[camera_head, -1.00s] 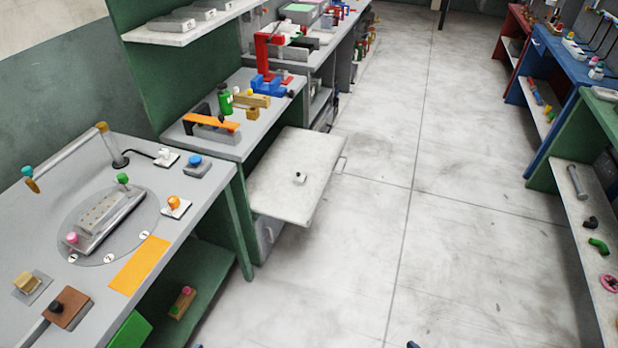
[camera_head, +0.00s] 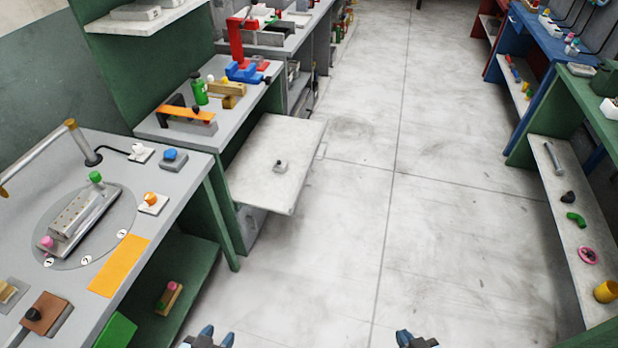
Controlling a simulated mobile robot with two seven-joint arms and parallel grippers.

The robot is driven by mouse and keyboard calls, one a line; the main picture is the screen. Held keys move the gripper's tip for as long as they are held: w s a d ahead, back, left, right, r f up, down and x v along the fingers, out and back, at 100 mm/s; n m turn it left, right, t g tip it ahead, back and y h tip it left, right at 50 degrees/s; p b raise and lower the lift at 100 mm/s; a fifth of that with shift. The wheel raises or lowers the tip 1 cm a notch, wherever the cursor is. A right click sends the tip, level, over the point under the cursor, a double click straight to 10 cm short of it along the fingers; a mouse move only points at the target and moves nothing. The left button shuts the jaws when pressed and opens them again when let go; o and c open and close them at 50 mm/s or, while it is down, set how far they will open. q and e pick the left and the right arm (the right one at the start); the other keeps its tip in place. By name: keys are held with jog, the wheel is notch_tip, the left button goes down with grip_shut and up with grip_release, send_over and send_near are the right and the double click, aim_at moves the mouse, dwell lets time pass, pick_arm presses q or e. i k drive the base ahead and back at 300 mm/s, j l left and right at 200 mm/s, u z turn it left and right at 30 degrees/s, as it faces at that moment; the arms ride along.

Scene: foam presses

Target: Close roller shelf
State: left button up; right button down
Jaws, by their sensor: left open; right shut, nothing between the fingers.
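The roller shelf (camera_head: 262,190) is a white flat panel pulled out from under the second green workbench on the left, jutting over the floor. A small dark-topped object (camera_head: 280,166) sits on the panel. My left gripper (camera_head: 209,338) shows at the bottom edge, open and empty, well in front of the shelf. My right gripper (camera_head: 416,341) is at the bottom edge further right, shut and empty. Both are apart from the shelf and cut off by the frame.
A grey-topped workbench (camera_head: 185,190) with a round plate stands at the near left. The second bench (camera_head: 232,112) above the shelf carries tools. Open floor (camera_head: 350,240) lies right of the shelf. Green shelving (camera_head: 565,205) stands along the right side.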

aim_at(252, 180)
jog(key=i+l, duration=0.15)
jog(key=i, duration=0.25)
jog(key=i+l+u, duration=0.15)
jog(key=i, duration=0.25)
jog(key=i+l, duration=0.2)
jog(key=i, duration=0.2)
jog(key=i+u, duration=0.1)
jog(key=u, duration=0.9)
